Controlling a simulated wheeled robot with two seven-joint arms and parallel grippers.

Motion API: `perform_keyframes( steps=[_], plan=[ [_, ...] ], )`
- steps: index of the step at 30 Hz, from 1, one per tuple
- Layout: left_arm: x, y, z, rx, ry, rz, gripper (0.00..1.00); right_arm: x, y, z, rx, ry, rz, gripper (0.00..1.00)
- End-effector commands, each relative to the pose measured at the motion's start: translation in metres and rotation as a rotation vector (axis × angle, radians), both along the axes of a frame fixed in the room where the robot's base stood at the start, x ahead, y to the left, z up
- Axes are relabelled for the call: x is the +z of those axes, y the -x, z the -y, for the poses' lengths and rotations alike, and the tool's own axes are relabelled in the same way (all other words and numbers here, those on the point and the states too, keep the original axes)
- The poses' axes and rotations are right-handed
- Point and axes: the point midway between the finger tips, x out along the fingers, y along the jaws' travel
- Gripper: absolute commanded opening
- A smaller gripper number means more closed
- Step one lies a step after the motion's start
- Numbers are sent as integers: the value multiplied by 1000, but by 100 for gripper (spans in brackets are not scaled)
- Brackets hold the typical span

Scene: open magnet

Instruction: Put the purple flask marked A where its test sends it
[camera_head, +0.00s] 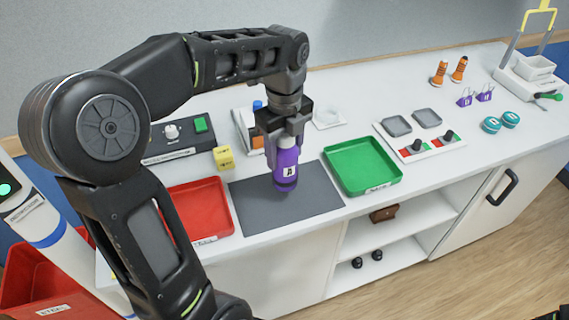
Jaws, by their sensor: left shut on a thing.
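The purple flask (284,178) is upright with a white label carrying a dark letter too small to read surely. My left gripper (285,142) is shut around its upper part, with the jaws pointing down. The flask is over the dark grey mat (324,197); I cannot tell whether its base touches it. An empty red tray (203,204) lies left of the mat, partly behind my arm. An empty green tray (362,163) lies right of the mat. My right gripper is not clearly seen.
A dark panel with a green button (201,123) and a yellow cube (223,157) stand behind the red tray. A white board with grey pads (397,126) lies right of the green tray. Orange boots (459,70), purple items and teal tins (491,125) stand farther right.

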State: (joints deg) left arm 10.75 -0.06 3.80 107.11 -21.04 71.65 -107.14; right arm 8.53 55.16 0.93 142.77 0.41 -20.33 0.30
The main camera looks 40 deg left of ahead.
Motion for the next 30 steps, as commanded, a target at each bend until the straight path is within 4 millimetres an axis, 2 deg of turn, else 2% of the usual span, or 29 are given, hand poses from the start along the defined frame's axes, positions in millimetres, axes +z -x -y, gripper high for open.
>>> perform_keyframes(
  steps=[6, 9, 30],
  plan=[
    [41, -1, 0, 0, 1, 3, 0, -2, 0, 0, 1, -1, 1, 36],
    [50, 0, 0, -1, 1, 2, 0, -2, 0, 0, 1, -1, 1, 36],
    [53, 0, 0, 2, 0, 1, 0, -2, 0, 0, 1, -1, 1, 36]
  ],
)
